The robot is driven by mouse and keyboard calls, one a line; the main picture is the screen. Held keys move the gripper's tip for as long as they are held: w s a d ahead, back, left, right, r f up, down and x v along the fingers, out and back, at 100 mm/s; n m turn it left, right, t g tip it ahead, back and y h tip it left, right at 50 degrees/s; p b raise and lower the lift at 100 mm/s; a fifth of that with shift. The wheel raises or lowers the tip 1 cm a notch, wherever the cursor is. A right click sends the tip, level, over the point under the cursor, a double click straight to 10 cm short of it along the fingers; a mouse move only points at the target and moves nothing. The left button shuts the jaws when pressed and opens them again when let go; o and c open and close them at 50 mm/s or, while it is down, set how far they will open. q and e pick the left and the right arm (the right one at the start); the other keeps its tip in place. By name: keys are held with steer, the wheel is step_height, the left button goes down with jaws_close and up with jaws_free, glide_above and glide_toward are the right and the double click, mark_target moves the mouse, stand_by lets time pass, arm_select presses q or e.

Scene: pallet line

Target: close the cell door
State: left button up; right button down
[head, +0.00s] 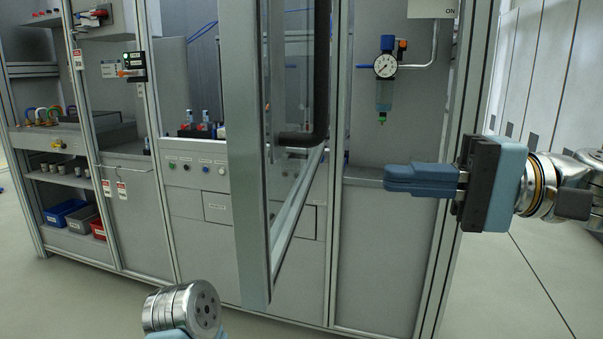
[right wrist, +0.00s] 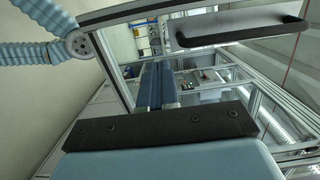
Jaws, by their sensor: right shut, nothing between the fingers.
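The cell door (head: 253,150) stands open in the head view, swung out from the cell so that I see it nearly edge-on. It has an aluminium frame with a clear pane and a black bar handle (head: 318,75). The handle also shows at the top right of the right wrist view (right wrist: 240,30). My right gripper (head: 388,180) is shut and empty, to the right of the door and apart from it, with its blue fingers pointing left. Its fingers also show in the right wrist view (right wrist: 153,75). My left gripper is out of view.
A pressure gauge (head: 385,66) with a blue bowl hangs on the cell's right panel, above my right gripper. A row of buttons (head: 196,166) sits left of the door. Shelves with colored bins (head: 68,212) stand at the far left. The floor at the right is clear.

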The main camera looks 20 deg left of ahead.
steer(key=s+a+p, duration=0.1)
steer(key=a, duration=1.1)
steer(key=shift+a+p, duration=0.35)
steer(key=shift+p, duration=0.05)
steer(key=shift+s+f, duration=0.1)
